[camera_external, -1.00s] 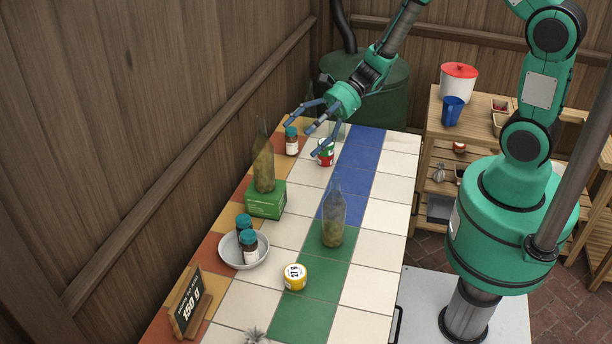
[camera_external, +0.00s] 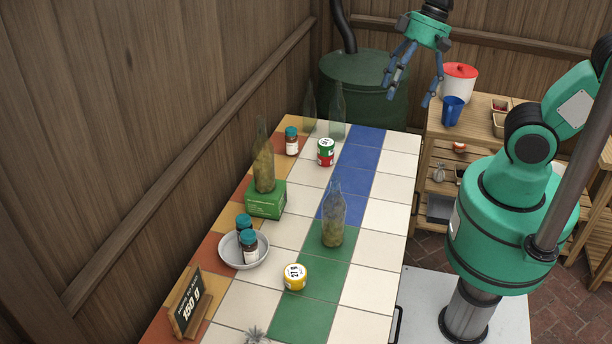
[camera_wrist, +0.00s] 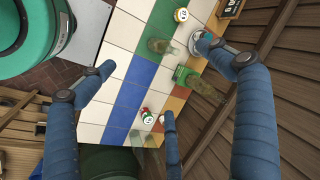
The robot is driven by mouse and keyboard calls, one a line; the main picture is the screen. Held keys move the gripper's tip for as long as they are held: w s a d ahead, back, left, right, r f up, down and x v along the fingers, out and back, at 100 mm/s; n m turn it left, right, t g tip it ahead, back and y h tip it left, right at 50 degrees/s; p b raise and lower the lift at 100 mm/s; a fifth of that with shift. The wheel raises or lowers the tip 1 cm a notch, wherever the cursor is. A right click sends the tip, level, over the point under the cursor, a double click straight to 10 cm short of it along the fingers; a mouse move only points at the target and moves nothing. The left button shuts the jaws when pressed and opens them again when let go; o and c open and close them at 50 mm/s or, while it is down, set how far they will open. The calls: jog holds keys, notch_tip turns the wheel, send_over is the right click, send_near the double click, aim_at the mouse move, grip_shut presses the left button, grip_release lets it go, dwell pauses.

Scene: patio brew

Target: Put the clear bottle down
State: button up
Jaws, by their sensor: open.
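A clear, empty-looking bottle (camera_external: 337,108) stands upright on a white tile at the table's far end. A second see-through bottle (camera_external: 309,105) stands just left of it. Both show faintly near the lower middle of the wrist view, where I cannot surely tell them apart. My gripper (camera_external: 408,92) is open and empty, raised above and right of the table's far end, clear of both bottles. In the wrist view my gripper's (camera_wrist: 160,85) blue fingers are spread with nothing between them.
A red-green can (camera_external: 326,153) and a teal-capped jar (camera_external: 291,141) stand near the bottles. A filled bottle is on a green box (camera_external: 266,200); another filled bottle (camera_external: 333,222) stands mid-table. A bowl (camera_external: 231,252) holds jars. The blue tiles (camera_external: 356,165) are clear.

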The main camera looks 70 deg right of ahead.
jog(key=s+d+r+n+t+h, duration=0.2)
jog(key=s+d+r+n+h, duration=0.1)
jog(key=s+d+r, duration=0.1)
jog(key=shift+s+d+r+n+t, duration=0.3)
jog(key=shift+d+r+n, duration=0.1)
jog(key=shift+r, duration=0.25)
jog(key=shift+f, duration=0.1)
dwell(0.9)
